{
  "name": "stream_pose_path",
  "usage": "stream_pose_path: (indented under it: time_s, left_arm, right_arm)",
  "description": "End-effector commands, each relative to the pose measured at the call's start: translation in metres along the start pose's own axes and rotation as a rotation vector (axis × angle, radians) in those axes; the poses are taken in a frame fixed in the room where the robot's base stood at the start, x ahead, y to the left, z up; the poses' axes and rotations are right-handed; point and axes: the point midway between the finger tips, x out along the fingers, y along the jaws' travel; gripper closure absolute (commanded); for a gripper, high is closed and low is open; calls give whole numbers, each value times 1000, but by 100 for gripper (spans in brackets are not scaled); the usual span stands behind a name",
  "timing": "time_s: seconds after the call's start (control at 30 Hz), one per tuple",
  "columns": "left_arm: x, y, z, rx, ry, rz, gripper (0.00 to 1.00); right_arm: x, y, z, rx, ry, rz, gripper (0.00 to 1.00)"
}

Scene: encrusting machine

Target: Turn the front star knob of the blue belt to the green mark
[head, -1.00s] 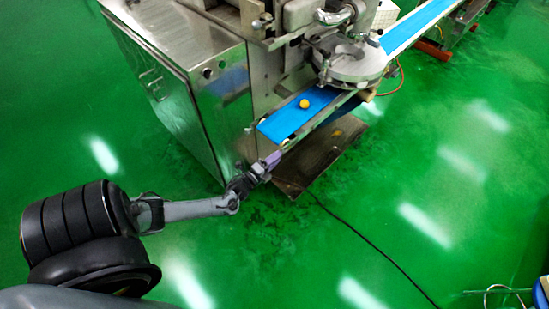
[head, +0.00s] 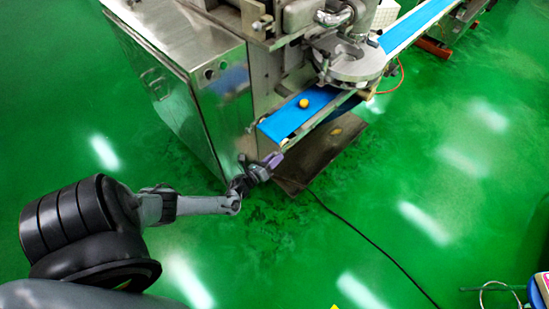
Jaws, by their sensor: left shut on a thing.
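The blue belt (head: 293,120) slopes out of the machine toward me, with a small orange ball (head: 304,104) on it. My left gripper (head: 269,162) is at the belt's near end, just below its front edge, and is shut on the front star knob. A pale purple part shows at the gripper's tip. The knob itself is hidden or too small to make out at the gripper. I cannot see the green mark. My right gripper is not in view.
The steel machine cabinet (head: 185,85) stands just left of the belt. A metal plate (head: 312,165) lies on the floor under the belt, with a black cable (head: 370,240) running from it. The green floor in front is mostly clear.

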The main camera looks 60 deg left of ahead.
Motion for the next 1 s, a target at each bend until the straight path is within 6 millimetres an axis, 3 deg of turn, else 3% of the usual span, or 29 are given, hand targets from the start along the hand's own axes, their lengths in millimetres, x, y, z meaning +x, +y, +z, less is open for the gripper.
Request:
stream_pose_path:
  time_s: [0.3, 0.77, 0.8, 0.93, 1.0]
  left_arm:
    - [0, 0, 0, 95, -1, -1, 99]
    - [0, 0, 0, 105, -1, -1, 99]
    - [0, 0, 0, 105, -1, -1, 64]
    - [0, 0, 0, 105, -1, -1, 44]
    - [0, 0, 0, 105, -1, 0, 43]
  right_arm:
    - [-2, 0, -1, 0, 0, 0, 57]
    - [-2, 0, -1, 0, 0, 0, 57]
    - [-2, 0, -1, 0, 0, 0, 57]
    - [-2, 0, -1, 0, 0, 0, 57]
    - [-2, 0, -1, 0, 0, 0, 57]
